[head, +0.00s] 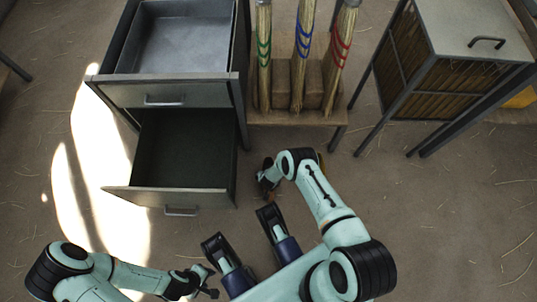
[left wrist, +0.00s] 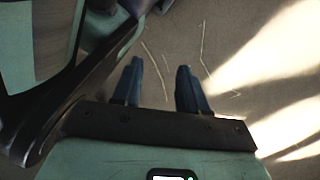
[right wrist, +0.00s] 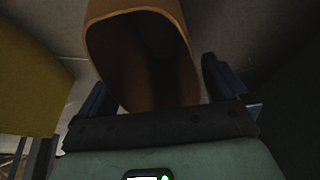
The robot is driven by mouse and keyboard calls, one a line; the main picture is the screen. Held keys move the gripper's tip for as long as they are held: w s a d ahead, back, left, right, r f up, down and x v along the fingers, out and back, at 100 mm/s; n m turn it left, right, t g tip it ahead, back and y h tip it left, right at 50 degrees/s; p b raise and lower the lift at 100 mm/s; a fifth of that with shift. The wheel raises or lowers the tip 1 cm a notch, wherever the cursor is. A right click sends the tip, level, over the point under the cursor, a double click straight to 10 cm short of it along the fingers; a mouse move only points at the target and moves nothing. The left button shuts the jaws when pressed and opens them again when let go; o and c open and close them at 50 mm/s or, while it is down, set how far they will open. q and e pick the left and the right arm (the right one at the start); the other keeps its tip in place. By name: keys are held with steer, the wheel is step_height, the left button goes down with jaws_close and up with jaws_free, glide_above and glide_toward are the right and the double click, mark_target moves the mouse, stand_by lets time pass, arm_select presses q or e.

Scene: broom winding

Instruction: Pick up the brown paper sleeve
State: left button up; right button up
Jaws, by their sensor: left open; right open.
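The brown paper sleeve (right wrist: 125,65) shows in the right wrist view. Its open end faces the camera and its inside is dark. My right gripper (right wrist: 158,85) is open, with one blue finger on each side of the sleeve; I cannot tell whether they touch it. In the head view, I cannot make out the sleeve or the right fingers. My left gripper (head: 207,283) is low at the left in the head view. In the left wrist view, the left gripper (left wrist: 156,78) is open and empty above the floor.
A metal drawer cabinet (head: 185,95) stands with two drawers pulled out. Brooms with green (head: 263,50), blue (head: 303,45) and red (head: 342,45) bindings stand at a low wooden bench (head: 290,118). A lidded cabinet (head: 470,35) stands right. Straw-strewn floor (head: 460,210) is clear at right.

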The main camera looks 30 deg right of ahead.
steer(key=shift+w+d+f, duration=0.1)
steer(key=shift+w+f, duration=0.05)
steer(key=shift+f, duration=0.3)
steer(key=c, duration=1)
steer(key=shift+r, duration=0.1)
